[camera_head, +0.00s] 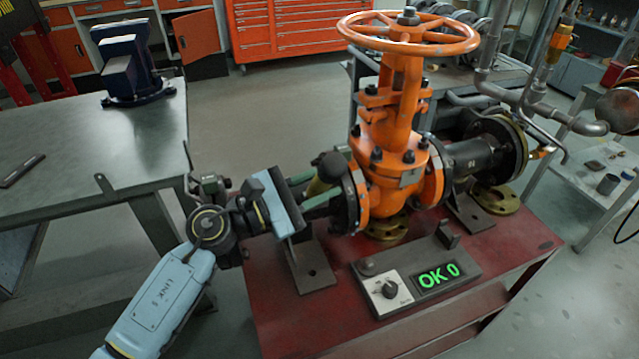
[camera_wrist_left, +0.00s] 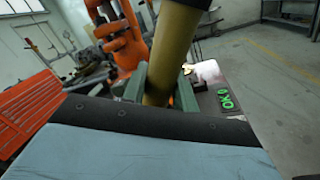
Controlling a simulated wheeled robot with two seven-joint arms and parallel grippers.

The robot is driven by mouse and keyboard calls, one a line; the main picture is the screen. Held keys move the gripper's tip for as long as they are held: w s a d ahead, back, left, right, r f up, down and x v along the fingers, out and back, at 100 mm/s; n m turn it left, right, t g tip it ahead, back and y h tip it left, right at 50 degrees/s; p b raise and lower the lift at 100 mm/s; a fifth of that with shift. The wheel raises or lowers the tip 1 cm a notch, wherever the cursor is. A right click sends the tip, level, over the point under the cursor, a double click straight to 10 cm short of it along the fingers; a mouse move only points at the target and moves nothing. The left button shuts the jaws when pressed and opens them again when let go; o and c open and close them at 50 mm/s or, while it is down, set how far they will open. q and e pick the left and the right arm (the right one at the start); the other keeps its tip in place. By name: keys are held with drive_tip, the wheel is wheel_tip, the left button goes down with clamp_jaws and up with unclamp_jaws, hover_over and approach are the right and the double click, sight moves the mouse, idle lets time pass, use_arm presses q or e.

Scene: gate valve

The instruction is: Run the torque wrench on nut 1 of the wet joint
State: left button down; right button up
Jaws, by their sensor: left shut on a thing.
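The orange gate valve (camera_head: 393,150) stands upright on a red bench, its handwheel (camera_head: 410,32) on top. Bolted flange joints sit on both sides; the left flange (camera_head: 352,200) is close to my left gripper (camera_head: 322,190). This gripper is shut on an olive-yellow tool with a black rounded head (camera_head: 328,166), apparently the torque wrench. In the left wrist view, the yellow shaft (camera_wrist_left: 170,55) stands between the green fingers. The tool's working end is hidden, so I cannot tell whether it touches a nut. Nut 1 and any wetness cannot be made out. My right gripper is not in view.
A control box (camera_head: 415,280) with a knob and a green display reading "OK 0" lies on the red bench (camera_head: 270,320) in front of the valve. A dark pipe (camera_head: 475,160) runs right. A grey table (camera_head: 60,170) with a blue vise (camera_head: 128,65) stands left.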

use_arm(q)
drive_tip(key=shift+d+r, duration=0.2)
drive_tip(key=shift+w+d, duration=0.15)
drive_tip(key=shift+d, duration=0.15)
drive_tip(key=shift+b+x, duration=0.35)
drive_tip(key=shift+x, duration=0.8)
drive_tip(key=shift+f, duration=0.1)
drive_tip(key=shift+d+b, duration=0.3)
idle(0.6)
drive_tip(key=shift+a, duration=0.15)
idle(0.6)
